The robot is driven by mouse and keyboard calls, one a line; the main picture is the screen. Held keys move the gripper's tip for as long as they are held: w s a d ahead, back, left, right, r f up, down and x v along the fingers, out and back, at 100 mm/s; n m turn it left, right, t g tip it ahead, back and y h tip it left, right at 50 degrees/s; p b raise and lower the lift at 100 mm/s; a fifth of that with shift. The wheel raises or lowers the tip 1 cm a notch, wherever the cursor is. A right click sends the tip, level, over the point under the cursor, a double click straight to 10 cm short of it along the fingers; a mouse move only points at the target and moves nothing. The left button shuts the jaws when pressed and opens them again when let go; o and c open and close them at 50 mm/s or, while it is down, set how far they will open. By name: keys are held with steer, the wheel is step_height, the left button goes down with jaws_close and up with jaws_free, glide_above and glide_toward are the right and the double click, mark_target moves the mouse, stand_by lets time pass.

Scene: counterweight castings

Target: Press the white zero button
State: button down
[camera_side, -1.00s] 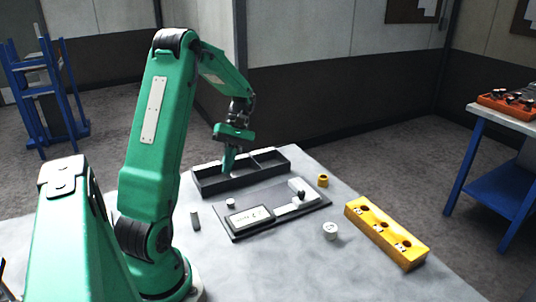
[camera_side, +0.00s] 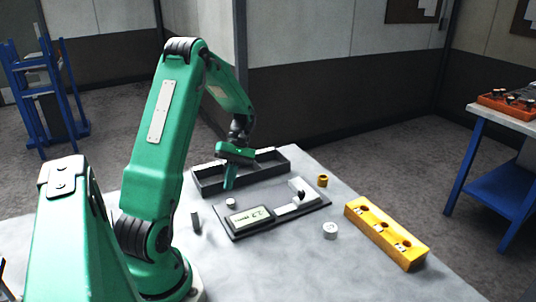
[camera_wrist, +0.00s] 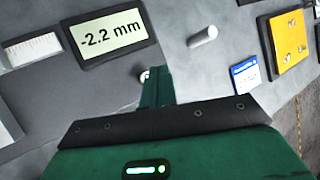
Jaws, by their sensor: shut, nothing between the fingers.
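The white zero button (camera_side: 230,203) is a small round white knob at the left of the dark gauge plate (camera_side: 308,207). My gripper (camera_side: 228,187) is shut and empty, pointing down with its tips just above the button in the side view. I cannot tell whether they touch it. In the wrist view my green fingers (camera_wrist: 155,72) partly cover the button (camera_wrist: 144,76), leaving a small white part showing beside the tips. The gauge display (camera_wrist: 110,35) reads -2.2 mm; it also shows beside the button in the side view (camera_side: 249,217).
A dark divided tray (camera_side: 207,186) stands behind the plate. A grey cylinder (camera_side: 196,221) stands to the left. A white cylinder (camera_side: 330,230), a small yellow ring-like piece (camera_side: 322,180) and a yellow block with holes (camera_side: 414,257) are to the right. A blue-and-white card (camera_wrist: 246,77) lies near.

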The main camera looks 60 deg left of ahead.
mark_target(231, 200)
steer(key=shift+f, duration=1.55)
steer(key=shift+f, duration=0.9)
stand_by(2.0)
steer(key=shift+r, duration=0.9)
steer(key=shift+r, duration=0.15)
steer(key=shift+r, duration=2.4)
